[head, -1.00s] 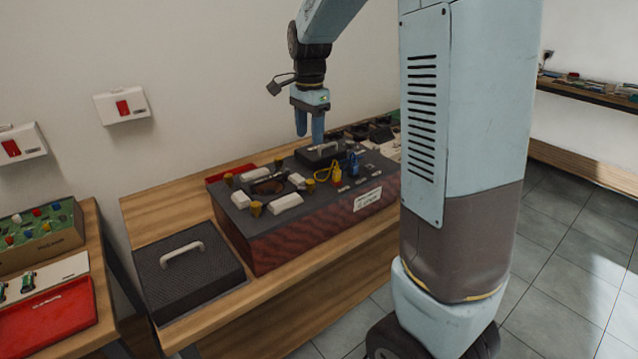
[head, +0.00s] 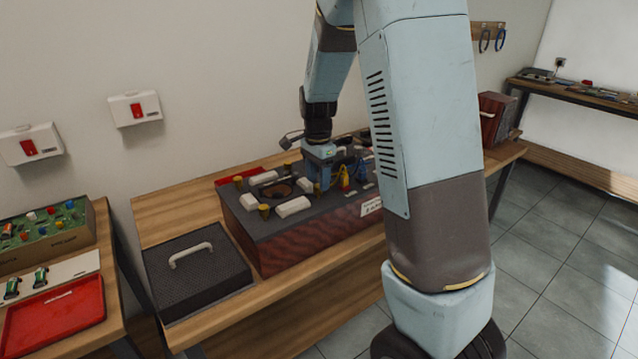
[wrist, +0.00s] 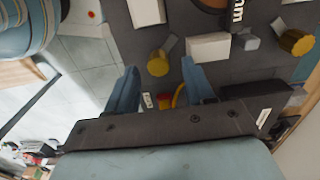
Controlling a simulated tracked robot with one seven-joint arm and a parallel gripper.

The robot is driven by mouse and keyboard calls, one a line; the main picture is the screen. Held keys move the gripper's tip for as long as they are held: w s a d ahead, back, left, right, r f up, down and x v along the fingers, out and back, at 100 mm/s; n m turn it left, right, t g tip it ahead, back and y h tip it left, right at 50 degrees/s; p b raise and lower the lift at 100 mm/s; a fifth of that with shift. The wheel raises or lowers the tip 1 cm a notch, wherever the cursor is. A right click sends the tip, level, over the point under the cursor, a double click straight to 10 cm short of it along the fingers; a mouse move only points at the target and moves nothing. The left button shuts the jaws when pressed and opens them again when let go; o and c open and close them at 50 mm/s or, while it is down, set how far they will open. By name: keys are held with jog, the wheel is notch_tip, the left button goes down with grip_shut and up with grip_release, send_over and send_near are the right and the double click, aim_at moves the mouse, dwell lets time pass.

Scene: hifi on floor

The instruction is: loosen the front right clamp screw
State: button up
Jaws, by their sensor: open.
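The dark box (head: 310,225) with reddish sides stands on the wooden bench and carries yellow clamp screws around a round dark opening. The front right clamp screw (head: 317,188) is partly hidden by my gripper (head: 322,180) in the head view. In the wrist view a yellow screw (wrist: 158,63) appears between and just beyond the tips of my open gripper (wrist: 158,72). Whether the fingers touch it or how high they are above it, I cannot tell. A second yellow screw (wrist: 297,42) is at the right of the wrist view. The gripper holds nothing visible.
White blocks (head: 293,206) lie on the box top near the screws. Yellow and red cable parts (head: 345,178) stand close right of my gripper. A black case (head: 197,272) with a pale handle lies left on the bench. A red tray (head: 55,318) is on the left table.

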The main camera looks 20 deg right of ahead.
jog(key=shift+f, duration=1.1)
jog(key=shift+c, duration=0.3)
jog(key=c, duration=0.9)
jog(key=shift+d+r, duration=0.1)
jog(key=shift+d, duration=0.1)
grip_shut()
jog(key=shift+a, duration=0.15)
